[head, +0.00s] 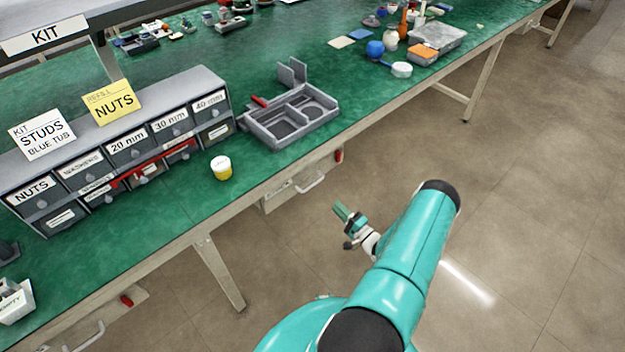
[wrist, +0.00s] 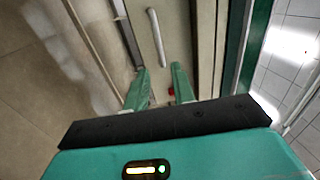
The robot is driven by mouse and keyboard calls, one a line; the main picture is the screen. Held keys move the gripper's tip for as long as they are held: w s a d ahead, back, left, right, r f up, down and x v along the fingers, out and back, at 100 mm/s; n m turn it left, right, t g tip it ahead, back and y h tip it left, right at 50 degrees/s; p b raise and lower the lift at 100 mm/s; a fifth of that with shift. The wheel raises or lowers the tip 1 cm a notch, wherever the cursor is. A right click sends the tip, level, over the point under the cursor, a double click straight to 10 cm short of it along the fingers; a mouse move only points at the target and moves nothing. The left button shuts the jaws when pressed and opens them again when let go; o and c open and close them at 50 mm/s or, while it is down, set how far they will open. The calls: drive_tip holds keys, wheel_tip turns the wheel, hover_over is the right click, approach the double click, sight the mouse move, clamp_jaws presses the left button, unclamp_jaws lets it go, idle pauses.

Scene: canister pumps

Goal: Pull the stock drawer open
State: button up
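A drawer (head: 290,191) with a pale bar handle (head: 312,185) hangs under the green bench, and its front looks closed. No label marking it as the stock drawer is readable. In the wrist view the pale handle (wrist: 156,38) lies ahead of the fingertips, on a greyish drawer front (wrist: 176,45). My gripper (head: 342,212) is in front of the bench, to the right of the drawer and apart from the handle. In the wrist view its two green fingers (wrist: 160,80) stand apart with nothing between them.
A second handle (head: 90,335) shows under the bench at lower left. The bench (head: 180,210) carries a labelled bin rack (head: 130,130), a yellow-and-white pot (head: 221,168) and a grey tray (head: 270,138). A bench leg (head: 220,275) stands left of the drawer. The floor to the right is clear.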

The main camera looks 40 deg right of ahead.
sight(314, 184)
drive_tip(key=w, duration=0.4)
drive_tip(key=w+r, duration=0.1)
drive_tip(key=w, duration=0.4)
drive_tip(key=w+r, duration=0.1)
drive_tip(key=w, duration=0.3)
drive_tip(key=shift+w+a+r, duration=0.15)
drive_tip(key=shift+w+a, duration=0.1)
drive_tip(key=shift+a, duration=0.1)
clamp_jaws()
